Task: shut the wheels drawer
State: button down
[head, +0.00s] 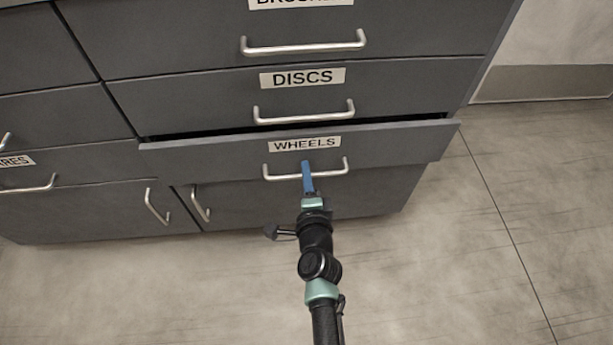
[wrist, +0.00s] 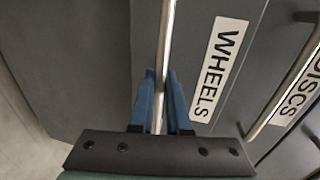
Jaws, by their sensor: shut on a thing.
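The wheels drawer (head: 400,146) is a dark grey front with a white WHEELS label. It stands out a little from the cabinet, with a dark gap along its top edge. Its silver bar handle (head: 335,175) is in front of the label's lower side. My gripper (head: 307,166) is at the middle of this handle. In the wrist view my gripper's blue fingers (wrist: 161,90) are on either side of the handle bar (wrist: 166,40) and shut on it. The WHEELS label (wrist: 215,70) shows to the right of the bar. The inside of the drawer is hidden.
The discs drawer (head: 400,90) above is shut flush, with its own handle (head: 304,113). Cupboard doors with vertical handles (head: 158,206) are below and to the left. The floor (head: 500,230) in front and to the right is clear.

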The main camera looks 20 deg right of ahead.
jog(key=w, duration=0.1)
jog(key=w+d, duration=0.1)
jog(key=w, duration=0.1)
jog(key=shift+w+r, duration=0.1)
jog(key=c, duration=1.2)
grip_release()
jog(key=shift+o, duration=0.2)
jog(key=p+v, duration=0.3)
jog(key=v, duration=1)
jog(key=shift+a, duration=0.1)
